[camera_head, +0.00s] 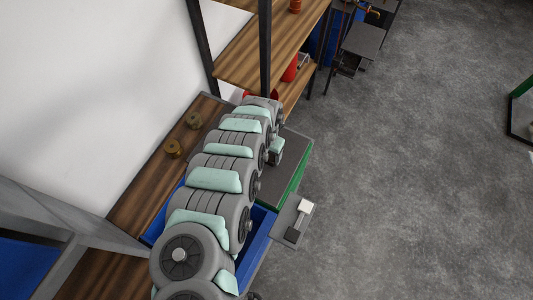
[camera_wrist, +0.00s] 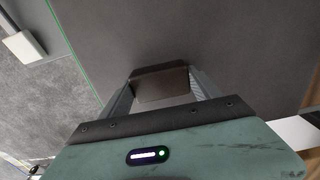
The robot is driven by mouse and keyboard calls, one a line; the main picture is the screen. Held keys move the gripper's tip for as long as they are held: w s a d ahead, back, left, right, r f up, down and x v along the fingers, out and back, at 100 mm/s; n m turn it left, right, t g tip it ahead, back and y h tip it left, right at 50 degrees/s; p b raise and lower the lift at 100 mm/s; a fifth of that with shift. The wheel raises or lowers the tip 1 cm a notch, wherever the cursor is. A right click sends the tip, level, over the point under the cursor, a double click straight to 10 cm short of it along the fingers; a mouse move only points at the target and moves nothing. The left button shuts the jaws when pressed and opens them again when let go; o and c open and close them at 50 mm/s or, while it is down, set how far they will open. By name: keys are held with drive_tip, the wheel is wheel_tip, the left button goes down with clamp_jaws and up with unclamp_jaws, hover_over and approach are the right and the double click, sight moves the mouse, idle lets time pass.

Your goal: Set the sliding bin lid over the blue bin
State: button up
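The sliding bin lid (camera_wrist: 235,45) is a flat dark grey panel that fills most of the wrist view. In the head view the lid (camera_head: 268,190) lies over the green-edged bin (camera_head: 299,170). The blue bin (camera_head: 256,250) is beside it, nearer the bottom of the picture and partly hidden under my arm. My gripper (camera_head: 276,153) is low over the lid. In the wrist view its two fingers (camera_wrist: 161,80) stand apart, one on each side of the lid's dark brown block-shaped handle (camera_wrist: 160,84). Whether they press on the handle is unclear.
A small grey plate with a white block (camera_head: 305,207) juts out to the right of the bins. A wooden shelf (camera_head: 262,50) with dark posts stands behind. The grey floor (camera_head: 420,180) at right is open.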

drive_tip(key=c, duration=1.5)
clamp_jaws()
